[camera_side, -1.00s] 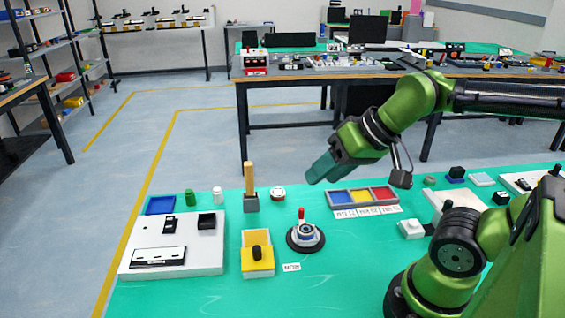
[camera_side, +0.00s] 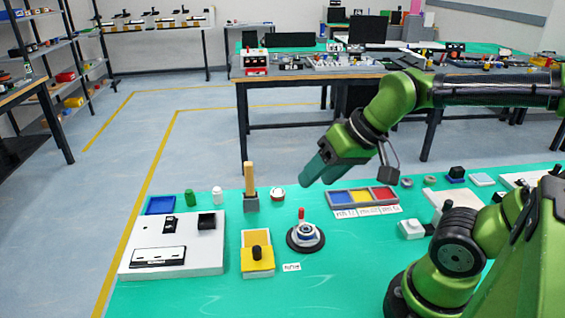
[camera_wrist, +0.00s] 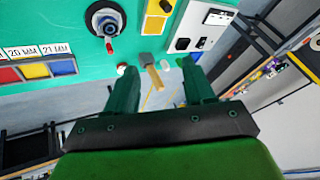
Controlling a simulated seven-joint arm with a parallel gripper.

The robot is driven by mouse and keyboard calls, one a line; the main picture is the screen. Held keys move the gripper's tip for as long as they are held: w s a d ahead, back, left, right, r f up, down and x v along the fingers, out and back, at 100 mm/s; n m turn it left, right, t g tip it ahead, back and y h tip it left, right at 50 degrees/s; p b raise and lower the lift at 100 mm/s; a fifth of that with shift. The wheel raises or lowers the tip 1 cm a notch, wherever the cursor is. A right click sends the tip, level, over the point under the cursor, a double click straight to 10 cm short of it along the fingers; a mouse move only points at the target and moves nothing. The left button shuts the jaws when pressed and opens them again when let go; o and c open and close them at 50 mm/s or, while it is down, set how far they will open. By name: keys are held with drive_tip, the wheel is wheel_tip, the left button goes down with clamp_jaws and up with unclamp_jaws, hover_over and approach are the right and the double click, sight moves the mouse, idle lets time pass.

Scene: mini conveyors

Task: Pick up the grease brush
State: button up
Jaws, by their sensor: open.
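The likely grease brush (camera_side: 249,178) has a light wooden handle standing upright from a grey block (camera_side: 251,204) near the back edge of the green table. In the wrist view the wooden handle (camera_wrist: 154,77) and its grey block (camera_wrist: 147,58) appear beyond and between my fingers. My gripper (camera_side: 313,176) is open and empty, in the air to the right of the handle and apart from it. Both green fingers also show in the wrist view (camera_wrist: 162,80). The brush's bristles cannot be made out.
A round fixture with a red handle (camera_side: 305,236) and a three-colour tray (camera_side: 362,196) lie nearer my gripper.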

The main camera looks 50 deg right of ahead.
drive_tip(key=w+d+r+n+g, duration=0.2)
drive_tip(key=w+n+g, duration=0.1)
drive_tip(key=w, duration=0.9)
drive_tip(key=r+n+g+h, duration=0.1)
drive_tip(key=n+g+h, duration=0.15)
drive_tip(key=n, duration=0.75)
hover_over(248, 163)
drive_tip(key=shift+g+y, duration=0.25)
drive_tip(key=shift+g, duration=0.2)
wheel_tip(248, 163, down, 10)
drive_tip(key=shift+a+f, duration=0.15)
drive_tip(key=shift+f, duration=3.2)
drive_tip(key=shift+c, duration=0.3)
clamp_jaws()
